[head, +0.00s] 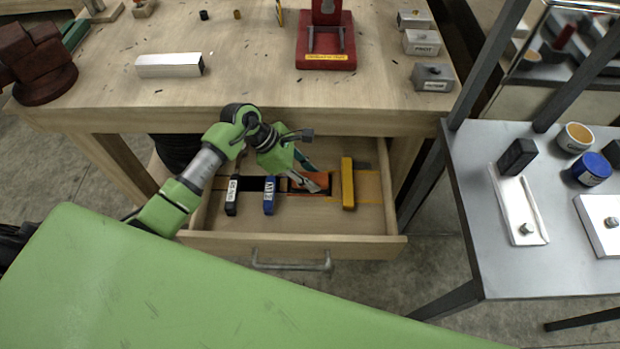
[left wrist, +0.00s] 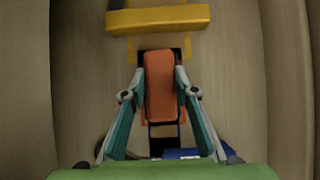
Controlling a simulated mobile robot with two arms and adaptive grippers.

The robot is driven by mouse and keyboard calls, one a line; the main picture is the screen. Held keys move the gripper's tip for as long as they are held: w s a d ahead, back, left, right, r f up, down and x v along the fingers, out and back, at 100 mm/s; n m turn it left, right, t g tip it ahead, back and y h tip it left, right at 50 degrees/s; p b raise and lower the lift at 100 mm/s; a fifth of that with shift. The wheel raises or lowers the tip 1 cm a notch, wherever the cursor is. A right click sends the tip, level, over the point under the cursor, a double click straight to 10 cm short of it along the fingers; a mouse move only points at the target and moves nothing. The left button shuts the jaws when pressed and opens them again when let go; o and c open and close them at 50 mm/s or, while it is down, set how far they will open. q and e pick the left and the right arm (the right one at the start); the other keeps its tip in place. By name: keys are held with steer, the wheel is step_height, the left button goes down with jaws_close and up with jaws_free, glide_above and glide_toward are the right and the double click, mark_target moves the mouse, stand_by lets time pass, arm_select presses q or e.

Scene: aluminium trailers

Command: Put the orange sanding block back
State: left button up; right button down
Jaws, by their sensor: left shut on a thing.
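The orange sanding block (left wrist: 160,86) is between the fingers of my left gripper (left wrist: 160,92), which is shut on it by its sides. In the head view my left gripper (head: 311,180) reaches down into the open drawer (head: 320,243) and partly hides the orange block (head: 297,182). The block is over or on the orange-marked place (head: 322,193), between the blue block (head: 269,195) and the yellow block (head: 347,183). I cannot tell whether it touches the drawer floor. The yellow block also shows in the left wrist view (left wrist: 158,19). My right gripper is not in view.
A black block (head: 232,195) lies at the drawer's left. The wooden bench top (head: 240,90) overhangs the drawer's back. A grey metal table (head: 470,170) with tins and white plates stands at the right. A green surface (head: 180,300) fills the foreground.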

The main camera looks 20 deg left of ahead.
arm_select(q)
steer(key=shift+r, duration=0.1)
steer(key=o, duration=1)
steer(key=p+v, duration=0.6)
steer(key=v, duration=0.6)
